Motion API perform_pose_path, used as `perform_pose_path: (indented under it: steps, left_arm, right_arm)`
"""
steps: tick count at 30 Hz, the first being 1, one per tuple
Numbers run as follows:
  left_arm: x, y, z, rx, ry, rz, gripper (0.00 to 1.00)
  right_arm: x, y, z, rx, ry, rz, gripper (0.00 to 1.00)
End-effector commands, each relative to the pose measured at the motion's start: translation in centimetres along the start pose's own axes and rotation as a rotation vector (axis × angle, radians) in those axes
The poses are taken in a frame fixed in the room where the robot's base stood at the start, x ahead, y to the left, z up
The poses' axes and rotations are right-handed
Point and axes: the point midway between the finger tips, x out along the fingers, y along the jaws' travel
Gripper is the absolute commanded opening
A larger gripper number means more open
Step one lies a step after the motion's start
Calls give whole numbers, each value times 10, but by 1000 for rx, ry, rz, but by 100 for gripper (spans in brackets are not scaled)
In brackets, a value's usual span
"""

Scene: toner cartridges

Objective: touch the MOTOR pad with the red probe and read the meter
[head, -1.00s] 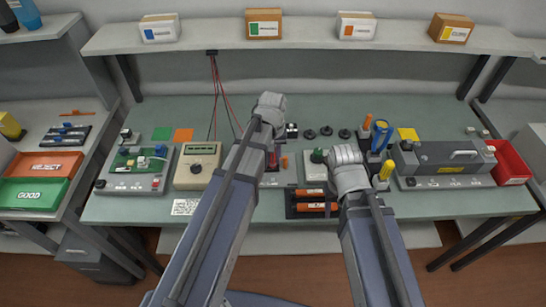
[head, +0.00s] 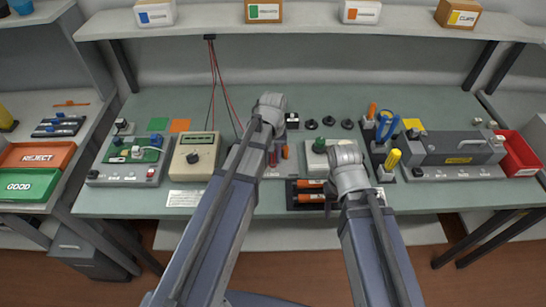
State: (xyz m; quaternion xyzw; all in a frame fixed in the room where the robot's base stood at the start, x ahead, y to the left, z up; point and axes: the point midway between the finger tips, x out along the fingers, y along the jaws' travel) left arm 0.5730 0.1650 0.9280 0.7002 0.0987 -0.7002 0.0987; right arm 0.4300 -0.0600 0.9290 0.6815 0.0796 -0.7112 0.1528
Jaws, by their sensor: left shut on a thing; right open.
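The beige meter (head: 195,157) with a dial and a small display stands left of my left arm; its reading is too small to make out. A green circuit board (head: 134,149) with a blue part sits on a grey fixture (head: 152,173) left of the meter; no MOTOR label is readable. My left gripper (head: 272,150) is over the middle of the bench, its fingertips largely hidden by my arm. It is shut on what appears to be the red probe, whose red lead (head: 223,88) runs behind my arm. My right gripper (head: 330,185) is open, beside the orange cartridges.
Orange cartridges (head: 312,197) lie in a dark rack near the front edge. Black knobs (head: 328,120) stand at the back. A grey machine (head: 450,147) and a red bin (head: 519,157) are at the right. REJECT (head: 40,155) and GOOD (head: 28,184) trays are at the left.

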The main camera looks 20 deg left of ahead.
Motion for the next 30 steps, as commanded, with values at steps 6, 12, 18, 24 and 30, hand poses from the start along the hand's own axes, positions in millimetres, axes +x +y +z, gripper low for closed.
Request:
perform_pose_path:
  steps: [6, 12, 18, 24, 30]
  left_arm:
    - [-1, 0, 0, 0, 0, 0, 0]
    - [-1, 0, 0, 0, 0, 0, 0]
    - [0, 0, 0, 0, 0, 0, 0]
    - [2, 0, 0, 0, 0, 0, 0]
    - [4, 0, 0, 0, 0, 0, 0]
  right_arm:
    - [-1, 0, 0, 0, 0, 0, 50]
    - [-1, 0, 0, 0, 0, 0, 50]
    - [0, 0, 0, 0, 0, 0, 50]
    - [2, 0, 0, 0, 0, 0, 50]
    - [4, 0, 0, 0, 0, 0, 50]
